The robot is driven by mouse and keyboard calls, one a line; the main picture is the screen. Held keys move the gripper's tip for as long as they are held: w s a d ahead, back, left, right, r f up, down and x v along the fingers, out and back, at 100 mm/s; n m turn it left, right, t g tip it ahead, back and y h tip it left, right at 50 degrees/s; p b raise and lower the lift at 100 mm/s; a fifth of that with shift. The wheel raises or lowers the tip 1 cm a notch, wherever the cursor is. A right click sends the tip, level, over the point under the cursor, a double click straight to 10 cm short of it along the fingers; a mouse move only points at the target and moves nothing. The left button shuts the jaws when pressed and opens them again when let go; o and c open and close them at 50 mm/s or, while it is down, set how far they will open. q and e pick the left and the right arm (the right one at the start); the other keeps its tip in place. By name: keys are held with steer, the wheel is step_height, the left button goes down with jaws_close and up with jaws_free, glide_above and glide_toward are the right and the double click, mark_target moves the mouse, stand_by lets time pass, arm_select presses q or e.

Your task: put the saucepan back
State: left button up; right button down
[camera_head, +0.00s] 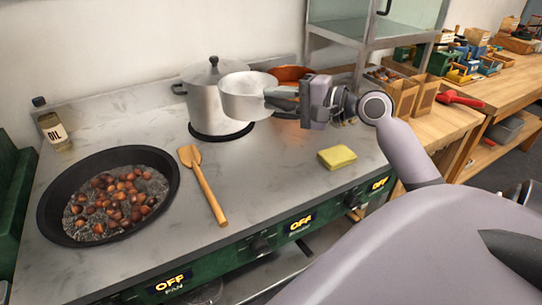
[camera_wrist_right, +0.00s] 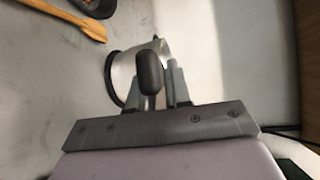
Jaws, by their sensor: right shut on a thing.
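The light metal saucepan (camera_head: 245,98) is off the stove top, in front of and partly overlapping a taller lidded pot in the head view. Its handle points right toward my right gripper (camera_head: 290,98), which is shut on it. In the right wrist view, the dark rounded end of the handle (camera_wrist_right: 150,72) shows between the gripper's fingers (camera_wrist_right: 158,92). The saucepan's height above the stove top is hard to tell. My left gripper is not in view.
The tall lidded pot (camera_head: 205,106) stands on a dark round burner. An orange-brown pan (camera_head: 290,74) is behind my gripper.

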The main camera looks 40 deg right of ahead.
step_height(320, 180, down, 14)
steer(key=shift+f+b, duration=0.1)
steer(key=shift+b, duration=0.95)
steer(key=c, duration=1.1)
jaws_free()
steer(key=shift+f, duration=0.15)
steer(key=shift+o, duration=0.2)
steer(key=shift+s+d, duration=0.15)
steer(key=shift+s, duration=0.15)
steer(key=b+v, duration=0.1)
steer(key=v, duration=1)
steer(key=shift+s+b, duration=0.2)
steer(key=shift+b, duration=0.1)
